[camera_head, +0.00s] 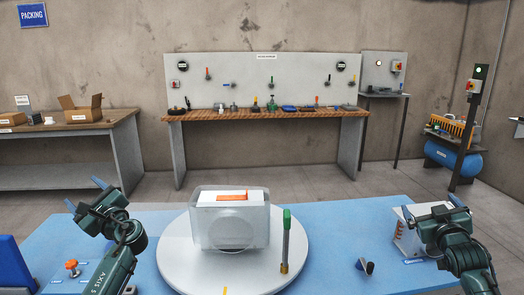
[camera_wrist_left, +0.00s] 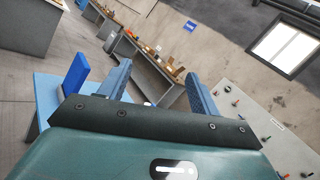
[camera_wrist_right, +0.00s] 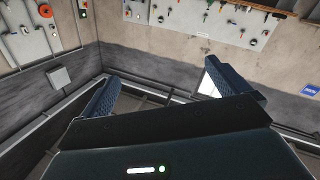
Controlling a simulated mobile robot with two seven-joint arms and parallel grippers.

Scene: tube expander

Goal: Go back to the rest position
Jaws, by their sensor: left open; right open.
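My left gripper (camera_head: 86,196) is raised over the left part of the blue table and points up and away. In the left wrist view its two blue fingers (camera_wrist_left: 155,88) are apart with nothing between them. My right gripper (camera_head: 430,206) is at the right side of the table, in front of a white box (camera_head: 408,236) that it partly hides. In the right wrist view its fingers (camera_wrist_right: 160,92) are spread and empty, facing the walls. A clear bin (camera_head: 230,222) with white and orange contents stands on the round white turntable (camera_head: 176,252) between the grippers.
A green-handled tool (camera_head: 286,240) stands upright at the turntable's right edge. A small dark piece (camera_head: 365,265) lies right of it. An orange knob (camera_head: 72,268) is at the table's left. A wooden workbench (camera_head: 270,114) stands at the back wall.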

